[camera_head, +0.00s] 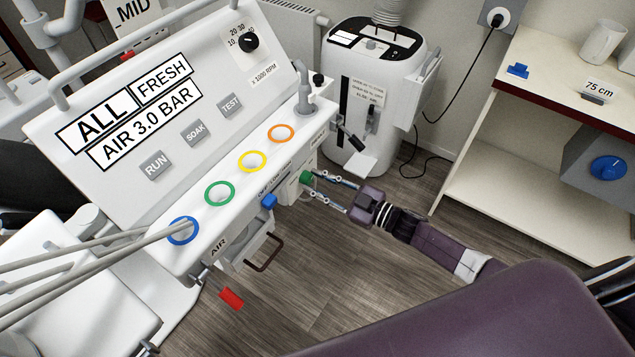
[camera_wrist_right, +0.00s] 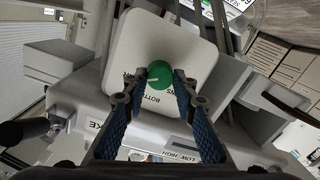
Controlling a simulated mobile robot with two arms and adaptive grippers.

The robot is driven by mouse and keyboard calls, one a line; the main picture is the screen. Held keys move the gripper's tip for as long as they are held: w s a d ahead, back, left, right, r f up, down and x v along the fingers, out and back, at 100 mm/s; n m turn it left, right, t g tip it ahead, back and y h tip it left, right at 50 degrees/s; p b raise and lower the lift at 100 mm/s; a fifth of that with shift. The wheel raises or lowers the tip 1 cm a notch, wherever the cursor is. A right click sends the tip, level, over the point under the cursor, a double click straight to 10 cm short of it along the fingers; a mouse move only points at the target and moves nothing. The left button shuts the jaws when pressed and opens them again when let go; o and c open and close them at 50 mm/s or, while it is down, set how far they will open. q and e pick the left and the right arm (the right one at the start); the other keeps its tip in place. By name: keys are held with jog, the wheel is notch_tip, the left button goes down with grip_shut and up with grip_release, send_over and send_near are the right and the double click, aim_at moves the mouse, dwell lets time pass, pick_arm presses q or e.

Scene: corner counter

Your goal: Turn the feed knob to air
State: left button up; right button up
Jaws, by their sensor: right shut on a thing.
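The green knob (camera_head: 306,178) sits at the right end of the white unit's front. In the right wrist view the green knob (camera_wrist_right: 159,75) is on a pale square plate (camera_wrist_right: 128,50), with a short white mark on its left side. Lettering on the plate reads "BOTTLE" and a partly hidden word ending in "NS". My right gripper (camera_head: 318,179) is shut on the green knob, with one fingertip on each side of it. My left gripper is out of view.
A blue knob (camera_head: 269,201) is left of the green one, above a dark handle (camera_head: 265,255). A red tab (camera_head: 231,299) sticks out lower down. A white cylindrical machine (camera_head: 372,95) stands behind, and a purple padded surface (camera_head: 470,315) fills the lower right. Open floor lies between.

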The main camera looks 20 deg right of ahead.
jog(key=o, duration=1.2)
jog(key=shift+c, duration=0.2)
jog(key=shift+s, duration=0.1)
jog(key=v, duration=1.1)
jog(key=shift+s+d, duration=0.3)
jog(key=shift+d, duration=0.05)
jog(key=shift+f, duration=0.1)
